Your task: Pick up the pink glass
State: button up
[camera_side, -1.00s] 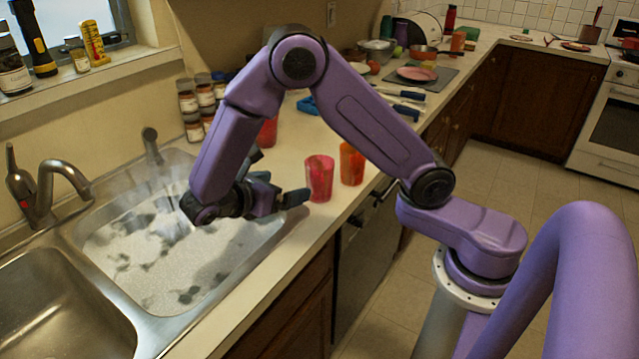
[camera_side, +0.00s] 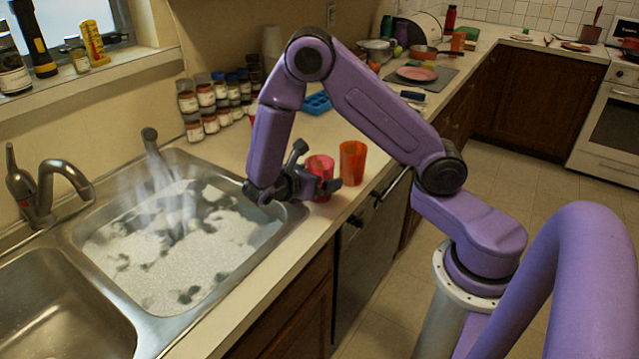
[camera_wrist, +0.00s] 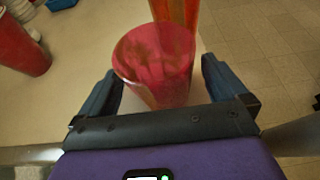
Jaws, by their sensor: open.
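The pink glass (camera_side: 319,168) stands upright on the counter near its front edge, just right of the sink. My gripper (camera_side: 318,169) is open around it in the side view, which hides part of its lower body. In the wrist view the pink glass (camera_wrist: 157,62) lies between the two dark fingers of my gripper (camera_wrist: 160,84). Gaps show between the glass and both fingertips, so the fingers do not grip it. My gripper is low, near the counter height.
An orange glass (camera_side: 353,162) stands close behind the pink one, overlapping it in the wrist view (camera_wrist: 177,14). A red cup (camera_wrist: 18,45) is at the wrist view's left. Several spice jars (camera_side: 208,100) line the wall. The steaming sink (camera_side: 180,240) lies left of my gripper.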

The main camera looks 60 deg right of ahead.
jog(key=shift+x, duration=0.75)
jog(key=shift+c, duration=0.3)
jog(key=c, duration=1.1)
